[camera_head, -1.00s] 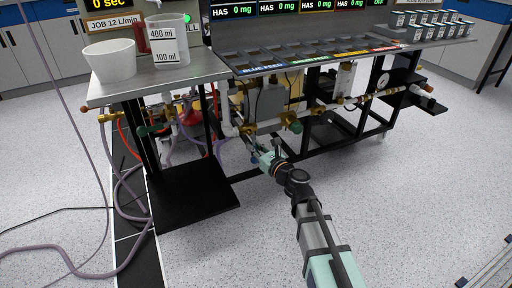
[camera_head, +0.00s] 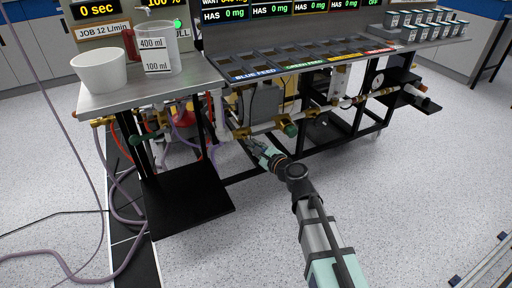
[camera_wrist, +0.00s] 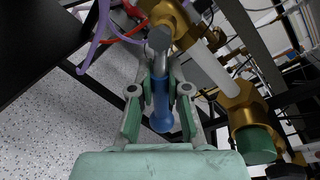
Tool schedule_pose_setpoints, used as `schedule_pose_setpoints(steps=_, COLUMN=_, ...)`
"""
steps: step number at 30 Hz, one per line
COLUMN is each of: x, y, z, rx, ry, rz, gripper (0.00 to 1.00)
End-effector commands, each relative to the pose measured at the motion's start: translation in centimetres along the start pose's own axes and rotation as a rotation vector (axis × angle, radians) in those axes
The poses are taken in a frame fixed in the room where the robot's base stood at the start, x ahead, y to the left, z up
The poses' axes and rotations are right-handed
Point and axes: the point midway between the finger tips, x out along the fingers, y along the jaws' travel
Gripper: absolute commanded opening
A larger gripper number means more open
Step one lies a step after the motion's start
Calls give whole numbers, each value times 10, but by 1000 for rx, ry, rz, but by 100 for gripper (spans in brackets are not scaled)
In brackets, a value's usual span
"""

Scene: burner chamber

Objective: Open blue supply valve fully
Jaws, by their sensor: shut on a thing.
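The blue valve handle (camera_wrist: 161,103) is in the middle of the wrist view, pointing down toward my palm from a brass valve body (camera_wrist: 166,24). My gripper (camera_wrist: 160,98) has one finger on each side of the handle and is shut on it. In the head view my gripper (camera_head: 252,145) is under the front of the bench, just below the brass and white piping. The blue handle cannot be made out there.
A brass valve with a green knob (camera_wrist: 255,143) sits close at the right of my gripper. White pipe (camera_wrist: 207,62) joins the brass parts. Purple hose (camera_wrist: 93,38) hangs at the left. Black frame bars and a low black shelf (camera_head: 188,208) are nearby. Open floor lies in front.

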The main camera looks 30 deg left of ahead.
Motion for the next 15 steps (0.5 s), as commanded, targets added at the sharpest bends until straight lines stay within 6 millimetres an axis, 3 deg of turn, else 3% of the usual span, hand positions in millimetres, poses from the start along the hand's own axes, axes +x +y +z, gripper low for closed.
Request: schedule_pose_setpoints(steps=15, x=-2, y=-19, z=6, rx=-474, ry=94, rz=-2, gripper=0)
